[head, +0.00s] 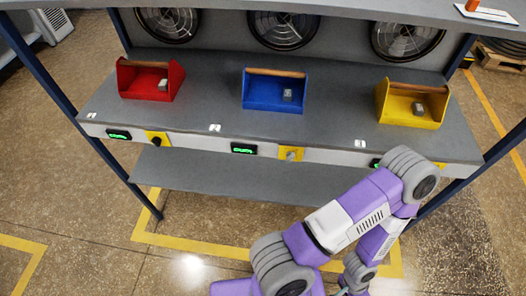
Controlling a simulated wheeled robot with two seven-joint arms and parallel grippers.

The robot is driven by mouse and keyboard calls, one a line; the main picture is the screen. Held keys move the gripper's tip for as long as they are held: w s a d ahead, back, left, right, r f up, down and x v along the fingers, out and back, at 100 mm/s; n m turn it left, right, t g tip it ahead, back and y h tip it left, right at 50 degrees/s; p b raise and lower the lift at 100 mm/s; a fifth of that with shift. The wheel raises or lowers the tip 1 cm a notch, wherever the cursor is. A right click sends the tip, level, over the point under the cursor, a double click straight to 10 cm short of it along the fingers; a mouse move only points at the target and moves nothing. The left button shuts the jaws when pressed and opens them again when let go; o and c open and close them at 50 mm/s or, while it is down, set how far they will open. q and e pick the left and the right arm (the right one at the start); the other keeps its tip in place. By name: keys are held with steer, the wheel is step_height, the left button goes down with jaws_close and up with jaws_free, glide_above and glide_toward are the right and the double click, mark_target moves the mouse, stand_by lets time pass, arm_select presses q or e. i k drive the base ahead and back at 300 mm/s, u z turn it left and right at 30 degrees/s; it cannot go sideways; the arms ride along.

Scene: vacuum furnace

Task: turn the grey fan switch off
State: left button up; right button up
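The grey fan switch (291,155) is a small grey knob on a yellow plate at the front edge of the bench, at the middle station. A display (244,148) with green lit marks sits just left of it. The exact angle of the knob is too small to tell. My purple and white arm rises from the bottom edge, bends at the right of the bench and runs back down, to the right of the switch and apart from it in the picture. Its gripper cannot be made out at the bottom edge. My other gripper is not in view.
A dark knob (156,141) on a yellow plate and a green display (118,134) are at the left station. My arm partly covers the right station. Red (130,82), blue (258,97) and yellow (399,106) bins stand on the bench (205,100), each holding a grey block. Three fans are behind.

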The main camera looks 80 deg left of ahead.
mark_target(290, 156)
steer(key=u, duration=2.2)
steer(key=k, duration=0.3)
steer(key=u, duration=0.3)
steer(key=i, duration=0.4)
